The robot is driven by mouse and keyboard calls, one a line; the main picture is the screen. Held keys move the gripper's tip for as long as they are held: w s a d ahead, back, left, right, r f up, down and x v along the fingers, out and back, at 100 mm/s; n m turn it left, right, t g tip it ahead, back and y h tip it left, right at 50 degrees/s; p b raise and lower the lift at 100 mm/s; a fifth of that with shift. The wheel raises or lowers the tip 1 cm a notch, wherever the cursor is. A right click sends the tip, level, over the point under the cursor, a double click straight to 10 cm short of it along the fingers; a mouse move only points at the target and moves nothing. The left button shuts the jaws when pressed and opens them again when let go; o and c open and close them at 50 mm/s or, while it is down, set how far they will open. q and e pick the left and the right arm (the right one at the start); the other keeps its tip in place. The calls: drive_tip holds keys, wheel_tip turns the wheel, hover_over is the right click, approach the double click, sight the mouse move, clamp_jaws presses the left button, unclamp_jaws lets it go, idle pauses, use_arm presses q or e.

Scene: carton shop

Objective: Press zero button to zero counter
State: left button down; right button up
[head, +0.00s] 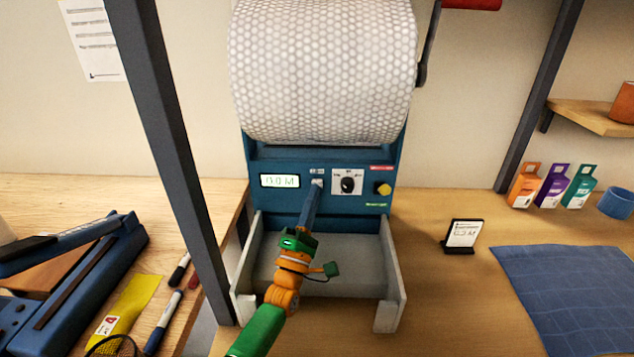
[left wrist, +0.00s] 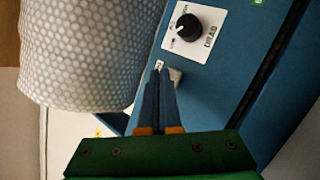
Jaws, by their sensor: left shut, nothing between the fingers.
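The blue machine (head: 262,206) has a lit counter display (head: 280,181) on its front panel; its digits are too blurred to read surely. A small pale button (head: 317,182) sits between the display and a black dial (head: 347,185). My left gripper (head: 316,190) is shut and empty, its blue fingertips at the button's lower edge. In the left wrist view the closed fingertips (left wrist: 160,74) overlap the pale button (left wrist: 175,75); whether they touch it I cannot tell. My right gripper is not in view.
A bubble-wrap roll (head: 322,70) hangs above the panel. A yellow knob (head: 383,189) is right of the dial. A grey tray (head: 394,285) lies below, under my left arm. A dark post (head: 172,140) stands left. A small sign (head: 463,235) stands right.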

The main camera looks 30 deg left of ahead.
use_arm(q)
drive_tip(key=shift+s+d, duration=0.1)
drive_tip(key=shift+s, duration=0.1)
drive_tip(key=s+d+p, duration=0.1)
drive_tip(key=s+p, duration=0.1)
drive_tip(key=s+d+p, duration=0.1)
drive_tip(key=s, duration=0.1)
drive_tip(key=shift+s+d, duration=0.1)
drive_tip(key=shift+d, duration=0.2)
idle(0.8)
